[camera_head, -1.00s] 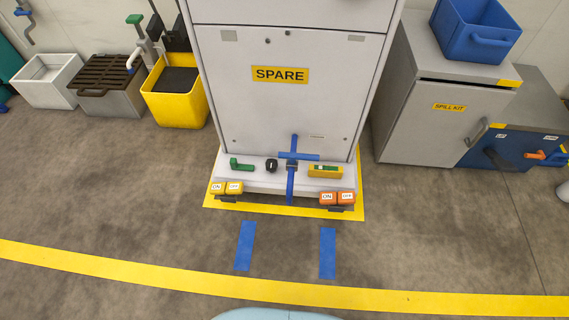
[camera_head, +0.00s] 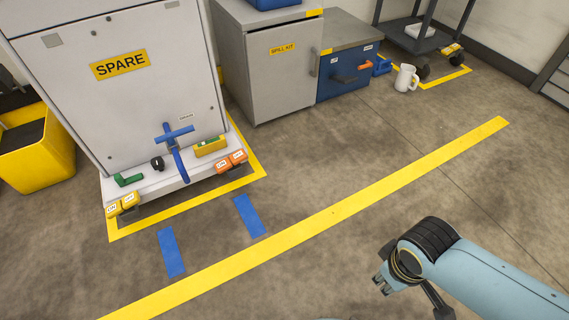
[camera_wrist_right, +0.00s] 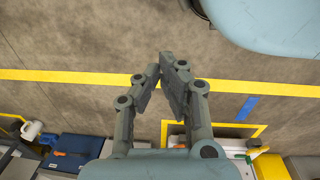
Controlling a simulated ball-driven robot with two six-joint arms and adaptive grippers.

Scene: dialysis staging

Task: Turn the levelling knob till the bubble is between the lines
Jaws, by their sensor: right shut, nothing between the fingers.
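A small black round knob (camera_head: 157,163) sits on the pale ledge at the foot of the SPARE cabinet (camera_head: 120,100). To its right, past a blue cross-shaped handle (camera_head: 174,140), is a yellow level (camera_head: 210,146) with a green vial. The bubble and its lines are too small to make out. My right gripper (camera_head: 381,284) is low at the right of the head view, over open floor and well away from the cabinet. In the right wrist view its fingers (camera_wrist_right: 168,72) are together and empty. My left gripper is not in view.
A green lever (camera_head: 128,180), yellow ON/OFF blocks (camera_head: 122,204) and orange ON/OFF blocks (camera_head: 231,161) flank the knob and level. A grey SPILL KIT cabinet (camera_head: 270,75), blue drawer unit (camera_head: 342,75) and white mug (camera_head: 406,78) stand beyond. The floor before the cabinet is clear.

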